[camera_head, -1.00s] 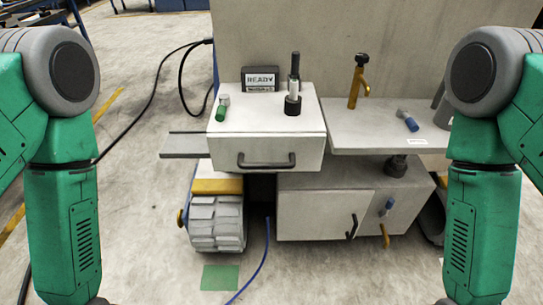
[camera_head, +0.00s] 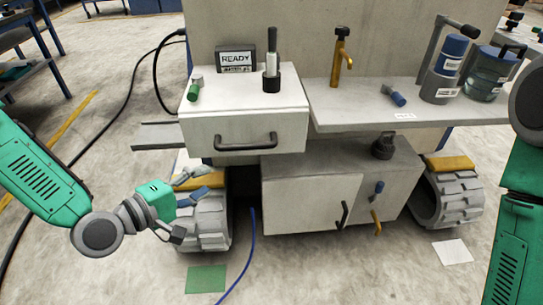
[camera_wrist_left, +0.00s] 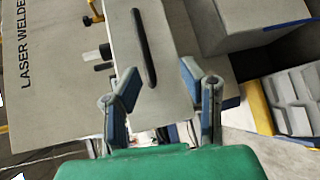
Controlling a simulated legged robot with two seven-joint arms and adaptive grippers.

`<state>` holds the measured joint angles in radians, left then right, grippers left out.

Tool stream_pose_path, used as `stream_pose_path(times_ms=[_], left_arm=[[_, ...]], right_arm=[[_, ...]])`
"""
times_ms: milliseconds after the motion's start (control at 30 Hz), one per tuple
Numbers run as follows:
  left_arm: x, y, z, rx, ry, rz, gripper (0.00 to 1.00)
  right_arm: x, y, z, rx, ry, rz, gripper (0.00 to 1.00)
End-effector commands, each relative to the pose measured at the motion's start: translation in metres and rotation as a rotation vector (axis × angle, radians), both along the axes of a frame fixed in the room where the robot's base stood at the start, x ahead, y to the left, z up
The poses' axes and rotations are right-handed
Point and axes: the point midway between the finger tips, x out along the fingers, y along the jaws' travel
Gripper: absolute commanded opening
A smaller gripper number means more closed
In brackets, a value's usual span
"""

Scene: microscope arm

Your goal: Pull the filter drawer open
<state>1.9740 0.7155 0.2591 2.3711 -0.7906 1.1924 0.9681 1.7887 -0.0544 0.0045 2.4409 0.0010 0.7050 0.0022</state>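The drawer is a pale box front (camera_head: 243,133) with a long black bar handle (camera_head: 245,143) in the upper middle of the head view. Its handle also shows in the left wrist view (camera_wrist_left: 143,47), with the drawer face (camera_wrist_left: 165,50) around it. My left gripper (camera_head: 192,207) is open and empty, below and left of the drawer, in front of the left track. In the left wrist view its two fingers (camera_wrist_left: 158,85) are spread, with the handle beyond the tips, apart from them. My right gripper is out of view; only my right arm shows at the right edge.
A lower cabinet (camera_head: 300,205) has a small black door handle (camera_head: 343,214) and a yellow lever (camera_head: 376,222). A side shelf (camera_head: 420,112) holds bottles. A grey ledge (camera_head: 155,136) sticks out left of the drawer. Tracks (camera_head: 447,197) flank the base. A blue cable (camera_head: 252,240) runs across the floor.

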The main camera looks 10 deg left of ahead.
Motion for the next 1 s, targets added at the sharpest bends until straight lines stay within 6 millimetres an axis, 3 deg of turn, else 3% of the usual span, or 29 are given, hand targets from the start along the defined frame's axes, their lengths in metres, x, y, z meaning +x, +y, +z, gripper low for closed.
stream_pose_path(times_ms=[100,200,367,733,1000], left_arm=[[0.009,0.007,0.015,-0.084,-0.044,0.032,0.36],[0.015,0.004,0.017,-0.099,-0.051,0.033,0.36],[0.035,-0.008,0.013,-0.096,-0.051,0.029,0.36],[0.101,-0.045,0.001,-0.094,-0.049,0.031,0.36],[0.125,-0.058,-0.002,-0.095,-0.047,0.032,0.36]], right_arm=[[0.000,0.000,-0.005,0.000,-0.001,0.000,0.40],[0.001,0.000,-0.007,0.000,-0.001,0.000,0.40],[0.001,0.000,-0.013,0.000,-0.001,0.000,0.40],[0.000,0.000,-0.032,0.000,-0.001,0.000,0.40],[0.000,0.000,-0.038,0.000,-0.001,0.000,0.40]])
